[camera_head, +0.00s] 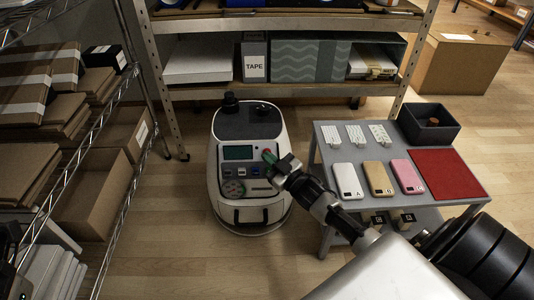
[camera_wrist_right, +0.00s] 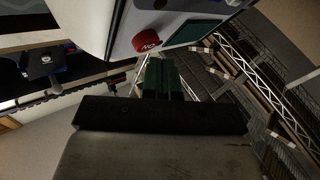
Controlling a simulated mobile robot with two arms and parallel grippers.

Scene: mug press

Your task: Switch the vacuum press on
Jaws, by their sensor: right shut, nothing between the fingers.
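The vacuum press (camera_head: 229,204) is a white rounded machine with a dark top, standing on the floor in the middle of the head view. Its sloped front panel has a green screen (camera_head: 238,153), several small buttons and a red button (camera_head: 267,151) at the upper right. My right gripper (camera_head: 272,161) is shut and empty, its green fingertips close to the red button. In the right wrist view the red button (camera_wrist_right: 146,41) with white lettering lies just beyond the shut fingertips (camera_wrist_right: 163,75). I cannot tell whether they touch.
A grey table (camera_head: 329,198) with phone cases, a red mat (camera_head: 447,174) and a dark bin (camera_head: 428,124) stands close to my right arm. A metal shelf (camera_head: 275,88) is behind the press, and a wire rack (camera_head: 118,162) stands at left. The floor in front is clear.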

